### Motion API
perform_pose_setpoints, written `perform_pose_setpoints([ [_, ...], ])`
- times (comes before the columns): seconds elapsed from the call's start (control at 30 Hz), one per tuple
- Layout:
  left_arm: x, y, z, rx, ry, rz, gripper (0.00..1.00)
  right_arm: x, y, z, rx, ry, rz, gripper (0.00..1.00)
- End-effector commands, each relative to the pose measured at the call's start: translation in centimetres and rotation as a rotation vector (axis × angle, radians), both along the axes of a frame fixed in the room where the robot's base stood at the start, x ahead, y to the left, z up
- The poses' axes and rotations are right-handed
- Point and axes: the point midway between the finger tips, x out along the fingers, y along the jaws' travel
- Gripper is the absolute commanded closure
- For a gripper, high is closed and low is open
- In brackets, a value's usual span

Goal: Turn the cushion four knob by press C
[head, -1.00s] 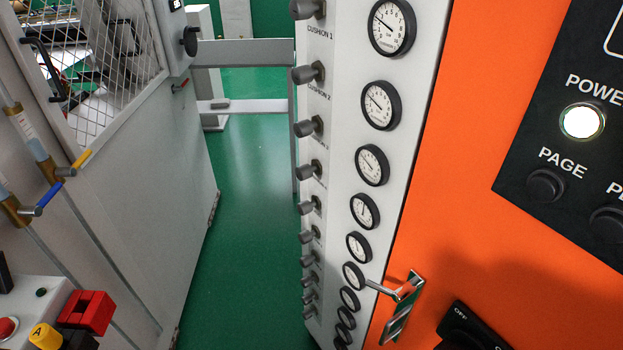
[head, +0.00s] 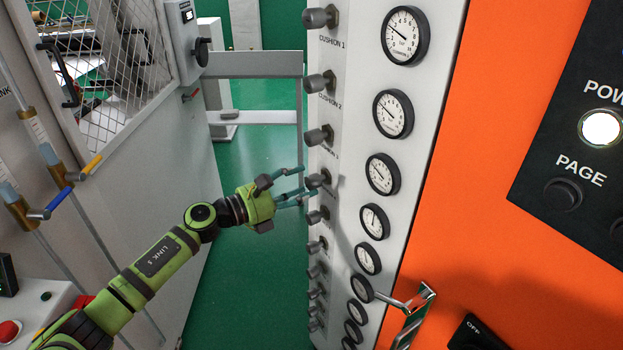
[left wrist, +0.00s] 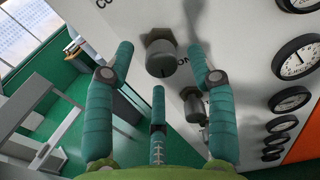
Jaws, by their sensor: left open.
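The fourth knob (head: 318,180) from the top, grey and round, sits on the white panel (head: 345,100) in the head view. Its label is hidden or too small to read. My left gripper (head: 299,187) reaches in from the left, its teal fingers open and pointing at this knob, with tips very near it. In the left wrist view, a grey knob (left wrist: 161,56) lies ahead between the spread fingers of the gripper (left wrist: 163,65); I cannot tell whether they touch it. My right gripper is not in view.
Similar knobs stand close above, the third knob (head: 319,136), and below, the fifth knob (head: 317,215). Round gauges (head: 380,173) line the panel. An orange cabinet door (head: 480,190) with a metal handle (head: 414,310) is at right. Green floor (head: 245,270) is clear below the arm.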

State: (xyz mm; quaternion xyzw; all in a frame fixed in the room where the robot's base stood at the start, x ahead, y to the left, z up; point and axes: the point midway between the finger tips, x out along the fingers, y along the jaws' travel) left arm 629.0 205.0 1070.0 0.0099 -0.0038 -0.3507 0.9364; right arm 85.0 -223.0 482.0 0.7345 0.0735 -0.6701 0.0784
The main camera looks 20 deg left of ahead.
Motion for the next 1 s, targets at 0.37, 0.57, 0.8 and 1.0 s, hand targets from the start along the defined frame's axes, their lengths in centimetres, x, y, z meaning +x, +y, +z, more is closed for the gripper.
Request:
perform_pose_setpoints([
  [0.37, 2.6, -2.3, 0.0, -0.002, 0.002, 0.001, 0.44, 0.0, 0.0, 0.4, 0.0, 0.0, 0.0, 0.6],
  [0.57, 2.6, -2.3, -0.1, -0.003, 0.003, 0.001, 0.44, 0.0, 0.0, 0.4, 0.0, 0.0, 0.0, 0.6],
  [0.8, 2.6, -2.3, 0.0, -0.004, 0.002, 0.002, 1.0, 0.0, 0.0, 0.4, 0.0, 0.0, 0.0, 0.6],
  [1.0, 2.6, -2.3, 0.1, -0.006, 0.001, 0.002, 1.0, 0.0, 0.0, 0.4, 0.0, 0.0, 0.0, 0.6],
])
